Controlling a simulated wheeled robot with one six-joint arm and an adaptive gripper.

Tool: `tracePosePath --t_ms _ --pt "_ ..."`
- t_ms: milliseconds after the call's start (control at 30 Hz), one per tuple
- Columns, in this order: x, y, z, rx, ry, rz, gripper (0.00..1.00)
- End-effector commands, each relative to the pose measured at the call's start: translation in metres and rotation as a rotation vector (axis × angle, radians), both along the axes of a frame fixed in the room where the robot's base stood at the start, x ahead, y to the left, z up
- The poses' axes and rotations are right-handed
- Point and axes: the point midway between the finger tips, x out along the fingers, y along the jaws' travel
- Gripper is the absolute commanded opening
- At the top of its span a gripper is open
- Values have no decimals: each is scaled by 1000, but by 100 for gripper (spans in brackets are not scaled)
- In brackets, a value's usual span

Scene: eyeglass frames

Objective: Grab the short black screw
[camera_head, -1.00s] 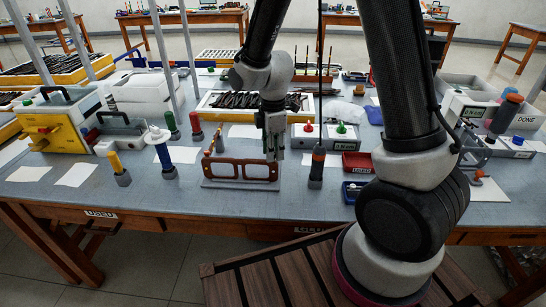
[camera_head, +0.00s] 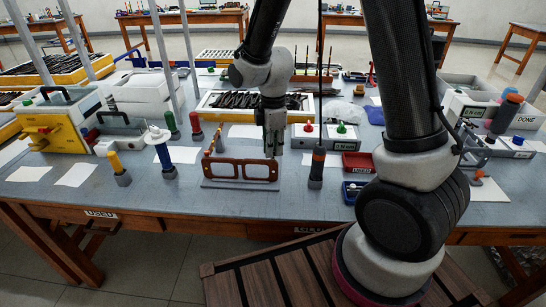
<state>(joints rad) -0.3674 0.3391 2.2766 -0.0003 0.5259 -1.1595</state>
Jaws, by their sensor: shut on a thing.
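My gripper (camera_head: 272,146) points down just above the right end of a brown eyeglass frame (camera_head: 240,170), which stands upright in a holder on the grey table. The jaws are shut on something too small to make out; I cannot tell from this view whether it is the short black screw. No black screw can be made out anywhere on the table. Small red and blue trays lie to the right: the red tray (camera_head: 358,162) and the blue tray (camera_head: 352,190). Their contents are too small to tell.
An upright screwdriver (camera_head: 317,165) stands close to the right of my gripper. Behind the gripper is a white tray (camera_head: 215,112) of dark frames. Several coloured tools stand at the left. A yellow machine (camera_head: 52,125) sits at the far left. The table's front strip is clear.

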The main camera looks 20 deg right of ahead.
Motion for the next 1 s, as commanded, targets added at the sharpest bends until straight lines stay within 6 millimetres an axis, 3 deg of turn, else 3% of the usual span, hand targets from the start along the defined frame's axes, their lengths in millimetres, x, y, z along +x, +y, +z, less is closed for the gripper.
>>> tracePosePath --t_ms 500,1000 --pt "0 0 28 0 -1 0 0" --pt "0 0 30 0 0 0 0"
